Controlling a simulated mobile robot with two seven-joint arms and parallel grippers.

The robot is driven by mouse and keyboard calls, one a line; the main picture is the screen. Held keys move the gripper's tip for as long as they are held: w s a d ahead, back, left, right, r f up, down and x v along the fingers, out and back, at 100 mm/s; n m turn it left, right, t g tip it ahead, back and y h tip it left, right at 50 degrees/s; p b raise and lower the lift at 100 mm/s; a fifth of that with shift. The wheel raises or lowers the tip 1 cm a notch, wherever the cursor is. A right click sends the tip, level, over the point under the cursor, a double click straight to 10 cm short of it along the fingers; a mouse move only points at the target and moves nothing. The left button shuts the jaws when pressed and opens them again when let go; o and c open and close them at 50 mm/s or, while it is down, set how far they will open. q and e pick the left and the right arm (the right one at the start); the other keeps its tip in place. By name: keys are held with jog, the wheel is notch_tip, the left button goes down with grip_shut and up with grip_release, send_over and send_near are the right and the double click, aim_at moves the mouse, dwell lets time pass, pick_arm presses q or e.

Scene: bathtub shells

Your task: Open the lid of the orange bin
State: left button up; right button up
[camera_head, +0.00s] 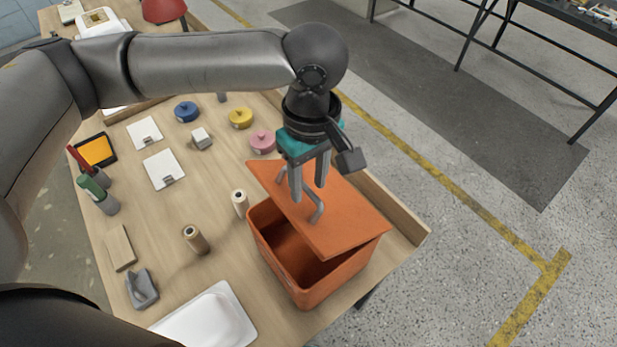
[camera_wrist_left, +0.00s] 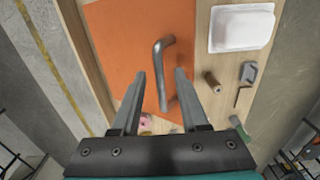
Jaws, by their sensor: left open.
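The orange bin (camera_head: 305,289) stands on the table near its right edge. Its orange lid (camera_head: 345,213) lies askew and tilted over it, leaving part of the dark inside showing on the near left. The lid carries a grey bar handle (camera_head: 319,210), also in the left wrist view (camera_wrist_left: 168,43). My left gripper (camera_head: 309,192) is above the lid, pointing down, with its fingers apart at the handle. In the left wrist view, the handle shows between the fingertips (camera_wrist_left: 171,72); I cannot tell whether they touch it. My right gripper is not in view.
Blue (camera_head: 186,111), yellow (camera_head: 240,117) and pink (camera_head: 262,141) round containers stand left of the lid. Spools (camera_head: 195,240), a white tray (camera_head: 210,322) and small items cover the table. A raised wooden edge (camera_head: 397,207) borders the right side; open floor lies beyond.

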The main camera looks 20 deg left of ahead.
pick_arm(q)
jog(key=shift+c, duration=0.2)
grip_shut()
dwell(1.1)
